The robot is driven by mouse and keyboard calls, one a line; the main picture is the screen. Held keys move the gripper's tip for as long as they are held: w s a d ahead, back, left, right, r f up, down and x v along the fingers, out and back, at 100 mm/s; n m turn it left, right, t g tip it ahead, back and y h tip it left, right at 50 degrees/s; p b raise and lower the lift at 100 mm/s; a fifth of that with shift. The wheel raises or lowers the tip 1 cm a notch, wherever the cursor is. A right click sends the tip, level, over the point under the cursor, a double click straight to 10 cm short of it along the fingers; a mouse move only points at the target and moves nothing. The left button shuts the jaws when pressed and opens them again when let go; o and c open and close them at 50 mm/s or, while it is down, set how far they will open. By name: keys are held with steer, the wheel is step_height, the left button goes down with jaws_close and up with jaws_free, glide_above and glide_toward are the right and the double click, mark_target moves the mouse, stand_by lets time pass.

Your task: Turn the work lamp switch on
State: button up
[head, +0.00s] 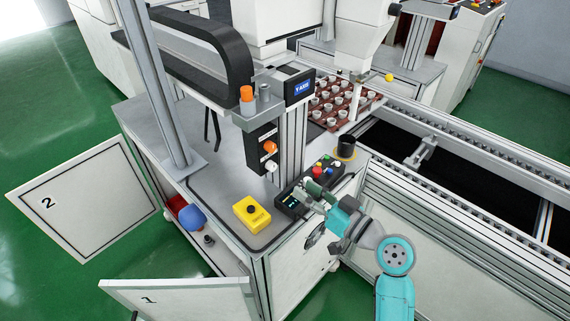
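A black switch box (261,150) is fixed to the upright metal post above the worktop. It carries an orange knob (270,147) and a white knob (271,166) below it. Their labels are too small to read, so I cannot tell which control is the work lamp switch. My gripper (307,193) is low over the worktop's front right corner, below and to the right of the switch box and apart from it. It is beside a small black device with a lit display (289,204). Its fingers are too small and overlapped to tell whether they are open or shut.
A yellow button box (252,214) lies left of my gripper. A dark panel with coloured buttons (325,170) and a black cup (346,147) stand behind it. The conveyor (470,220) runs along the right. Open doors marked 2 (85,210) and 1 (190,300) stick out.

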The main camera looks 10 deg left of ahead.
mark_target(274, 168)
steer(key=x, duration=1)
steer(key=shift+w+a, duration=0.15)
steer(key=shift+w, duration=0.05)
jaws_close()
